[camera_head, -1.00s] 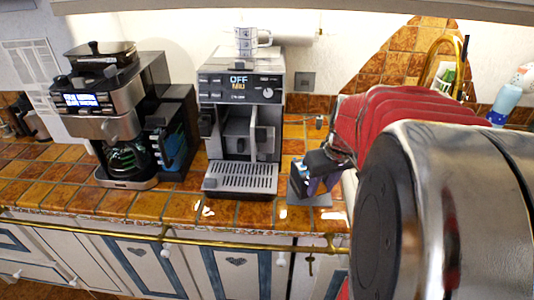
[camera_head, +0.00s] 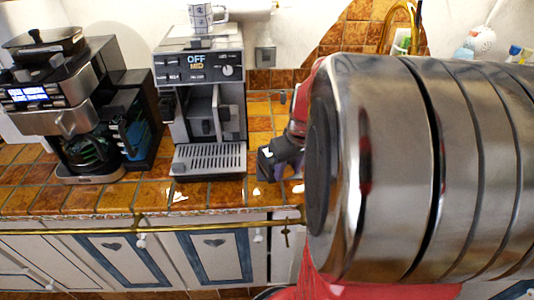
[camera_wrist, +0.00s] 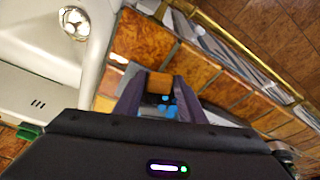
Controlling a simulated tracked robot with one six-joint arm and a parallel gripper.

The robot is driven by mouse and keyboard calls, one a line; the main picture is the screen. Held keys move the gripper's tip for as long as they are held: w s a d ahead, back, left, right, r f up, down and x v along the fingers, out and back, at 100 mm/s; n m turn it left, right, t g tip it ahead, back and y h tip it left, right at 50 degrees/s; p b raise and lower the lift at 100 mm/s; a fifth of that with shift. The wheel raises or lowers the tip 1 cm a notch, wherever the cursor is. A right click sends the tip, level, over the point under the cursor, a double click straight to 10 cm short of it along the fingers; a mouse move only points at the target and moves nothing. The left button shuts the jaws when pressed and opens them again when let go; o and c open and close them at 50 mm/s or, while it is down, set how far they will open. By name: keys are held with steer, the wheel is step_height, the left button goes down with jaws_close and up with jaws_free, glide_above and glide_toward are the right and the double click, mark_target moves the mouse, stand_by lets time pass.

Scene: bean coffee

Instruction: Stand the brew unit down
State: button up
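The silver and black coffee machine (camera_head: 208,105) stands upright in the middle of the counter in the head view. Its display (camera_head: 196,62) reads OFF with MID below. A round knob (camera_head: 227,71) is to the right of the display. My gripper (camera_head: 284,158) is low, to the right of the machine and apart from it, partly hidden by my arm. In the wrist view my gripper's two fingers (camera_wrist: 160,98) stand apart, with orange tile and small blue shapes between them. I see nothing clearly held.
A patterned cup (camera_head: 201,17) stands on the machine. A second coffee maker (camera_head: 66,110) with a glass carafe is on the left. A brass rail (camera_head: 150,228) runs along the tiled counter's front edge. A pale sink with a drain (camera_wrist: 75,22) shows in the wrist view.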

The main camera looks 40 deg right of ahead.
steer(key=o, duration=0.3)
steer(key=shift+r, duration=0.15)
steer(key=v, duration=1.2)
stand_by(0.4)
steer(key=s+a+f+n+t, duration=0.1)
steer(key=a, duration=1.1)
steer(key=s+a+n+t, duration=0.1)
steer(key=s+a, duration=0.1)
steer(key=a, duration=1)
steer(key=shift+a+f+n+t+y, duration=0.3)
steer(key=shift+a+f+t, duration=0.05)
steer(key=shift+f+t, duration=0.05)
